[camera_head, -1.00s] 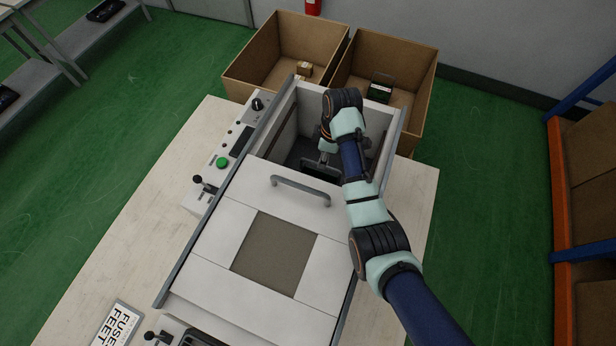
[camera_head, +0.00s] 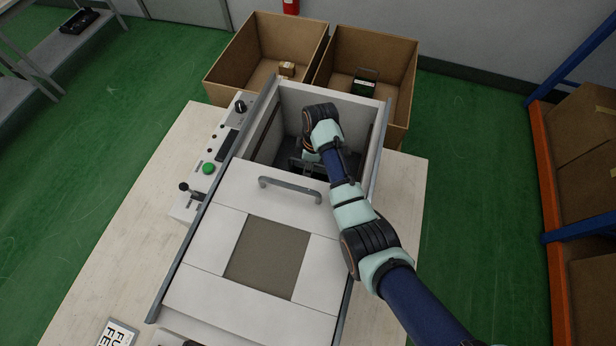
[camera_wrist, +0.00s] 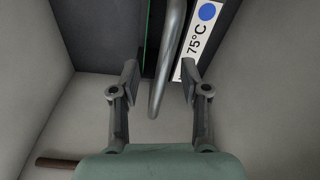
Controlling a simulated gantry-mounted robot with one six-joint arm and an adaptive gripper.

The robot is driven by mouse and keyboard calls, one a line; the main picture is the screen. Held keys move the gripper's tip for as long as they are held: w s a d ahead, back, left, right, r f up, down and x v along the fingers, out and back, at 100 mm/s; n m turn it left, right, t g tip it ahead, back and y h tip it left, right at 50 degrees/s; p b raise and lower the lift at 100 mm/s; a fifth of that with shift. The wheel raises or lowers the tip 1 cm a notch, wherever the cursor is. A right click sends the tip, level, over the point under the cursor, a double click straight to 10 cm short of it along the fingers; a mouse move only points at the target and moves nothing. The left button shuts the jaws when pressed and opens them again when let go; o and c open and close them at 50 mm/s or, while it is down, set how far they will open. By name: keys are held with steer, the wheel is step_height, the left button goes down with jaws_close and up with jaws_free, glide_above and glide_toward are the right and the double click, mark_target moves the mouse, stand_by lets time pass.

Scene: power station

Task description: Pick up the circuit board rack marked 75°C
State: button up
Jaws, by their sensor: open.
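The circuit board rack (camera_wrist: 157,35) is a dark panel with a green edge and a grey metal bar handle (camera_wrist: 166,62), at the top centre of the wrist view. A white label reading 75°C (camera_wrist: 197,40) with a blue dot is just right of the handle. My gripper (camera_wrist: 159,82) is open, one finger on each side of the handle; I cannot tell whether either finger touches it. In the head view my gripper (camera_head: 309,166) reaches down into the open chamber of the white machine (camera_head: 222,205), where my arm hides part of the inside.
The chamber's pale walls (camera_wrist: 32,75) stand close around my gripper. A sliding lid with a grey handle (camera_head: 290,186) covers the machine's front part. Two cardboard boxes (camera_head: 225,62) (camera_head: 400,85) stand behind it; the right one holds a dark rack (camera_head: 362,85).

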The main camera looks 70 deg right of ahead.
steer(key=shift+f, duration=0.15)
jaws_close()
stand_by(0.4)
